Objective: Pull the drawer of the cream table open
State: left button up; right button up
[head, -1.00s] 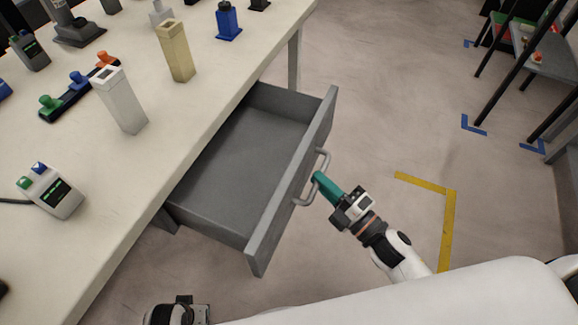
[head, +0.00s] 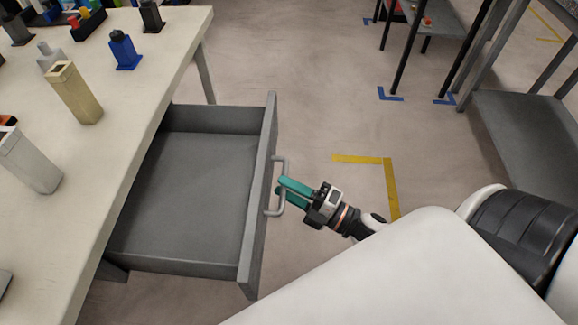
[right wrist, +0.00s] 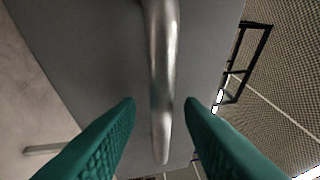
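The cream table (head: 120,130) stands at the left of the head view. Its grey drawer (head: 262,190) is pulled far out, and its empty inside shows. A metal bar handle (head: 283,162) is on the drawer front. My right gripper (head: 283,187) is at the handle with its teal fingers apart. In the right wrist view the handle (right wrist: 163,60) runs between the open fingers (right wrist: 160,101), with a gap visible on each side. My left gripper is not in view.
Yellow tape (head: 390,185) marks the floor right of my right gripper. A grey shelf unit (head: 525,135) stands at the right. The floor between is clear.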

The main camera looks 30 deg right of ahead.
jog(key=shift+s, duration=0.1)
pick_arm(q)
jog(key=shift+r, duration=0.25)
pick_arm(e)
jog(key=v, duration=1.2)
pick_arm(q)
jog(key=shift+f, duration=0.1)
